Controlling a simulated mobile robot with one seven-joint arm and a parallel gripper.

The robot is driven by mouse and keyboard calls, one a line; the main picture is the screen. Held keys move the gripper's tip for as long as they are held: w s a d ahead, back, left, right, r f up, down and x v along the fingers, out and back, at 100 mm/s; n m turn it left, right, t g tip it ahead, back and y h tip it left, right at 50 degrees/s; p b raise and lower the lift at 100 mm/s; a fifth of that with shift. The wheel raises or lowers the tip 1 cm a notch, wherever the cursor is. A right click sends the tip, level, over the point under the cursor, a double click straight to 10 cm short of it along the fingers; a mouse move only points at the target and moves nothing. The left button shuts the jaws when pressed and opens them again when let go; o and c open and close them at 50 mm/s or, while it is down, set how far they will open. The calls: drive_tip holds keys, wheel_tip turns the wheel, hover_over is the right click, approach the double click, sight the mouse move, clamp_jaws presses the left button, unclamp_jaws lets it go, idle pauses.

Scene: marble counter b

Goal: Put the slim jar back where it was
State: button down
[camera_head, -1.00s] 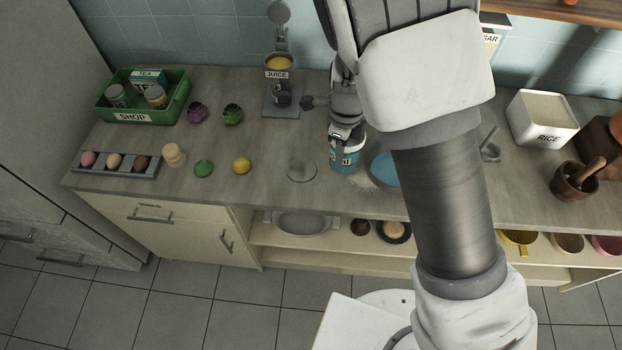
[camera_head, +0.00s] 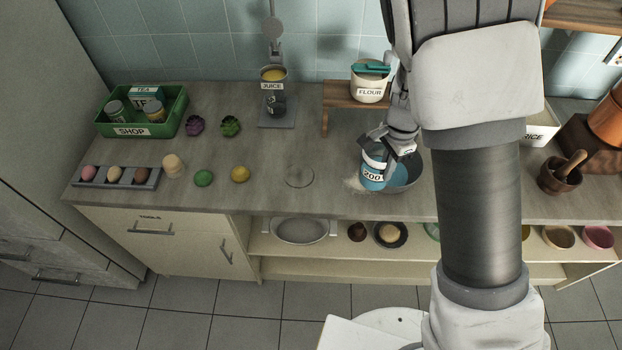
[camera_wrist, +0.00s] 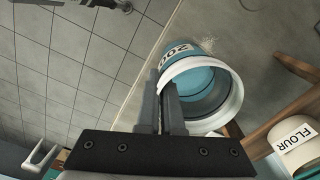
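My gripper (camera_head: 385,150) is shut on the wall of a blue cup (camera_head: 373,179) with a white rim and a "200" label. In the wrist view the fingers (camera_wrist: 168,105) straddle the cup's rim (camera_wrist: 236,98), and its inside looks empty. The cup is in front of a blue-grey bowl (camera_head: 408,180) and partly hides it. I cannot tell whether they touch. Two small jars, a left one (camera_head: 116,110) and a right one (camera_head: 154,110), stand in the green SHOP crate (camera_head: 182,112). I cannot tell which thing is the slim jar.
A FLOUR canister (camera_head: 369,93) stands on a wooden riser (camera_head: 345,97) behind. A juice dispenser (camera_head: 274,105) stands left of it. Pale powder (camera_head: 353,184) lies by the cup. A faint ring (camera_head: 300,176) marks clear counter. My arm hides part of the right side.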

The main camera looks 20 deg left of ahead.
drive_tip(key=d+f+n+b, duration=0.2)
drive_tip(key=d+n+b, duration=0.1)
drive_tip(key=d+n, duration=0.2)
drive_tip(key=d+f+n+b, duration=0.3)
drive_tip(key=d+n+b, duration=0.1)
drive_tip(key=d, duration=0.4)
drive_tip(key=shift+d+f+n+b, duration=0.15)
drive_tip(key=shift+f+n+b, duration=0.15)
drive_tip(key=shift+f+n, duration=0.1)
drive_tip(key=shift+s+r, duration=0.1)
drive_tip(key=shift+s, duration=0.05)
